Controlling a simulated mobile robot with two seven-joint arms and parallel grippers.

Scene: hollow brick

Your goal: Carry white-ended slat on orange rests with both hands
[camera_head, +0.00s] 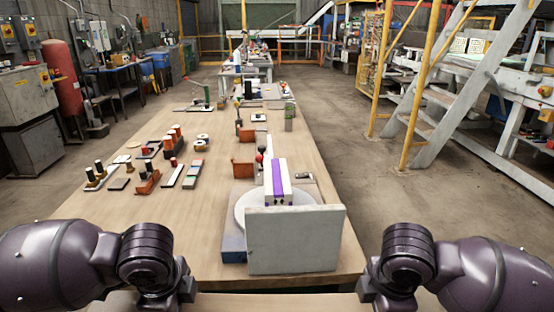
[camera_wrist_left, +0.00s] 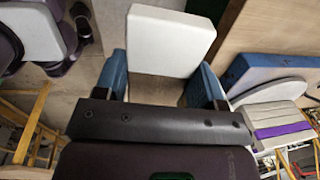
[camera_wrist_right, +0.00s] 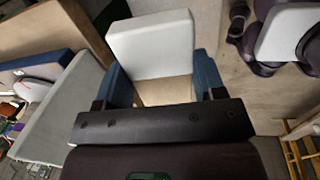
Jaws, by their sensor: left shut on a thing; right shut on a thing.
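My left gripper (camera_wrist_left: 163,88) is shut on one white end (camera_wrist_left: 168,40) of the slat, with a blue finger on each side. My right gripper (camera_wrist_right: 153,92) is shut on the other white end (camera_wrist_right: 152,45) in the same way. The slat's pale wood middle (camera_head: 280,303) spans the bottom of the head view, in front of the table edge. Its white ends and the fingertips are hidden in that view. Two orange-brown blocks (camera_head: 243,168) (camera_head: 246,135) stand on the table; I cannot tell whether they are the rests.
A grey upright slab (camera_head: 294,240) stands at the table's near edge. Behind it are a white disc (camera_head: 242,208) and a white block with a purple stripe (camera_head: 276,180). Small parts (camera_head: 180,174) lie at left. The near left tabletop (camera_head: 170,215) is clear.

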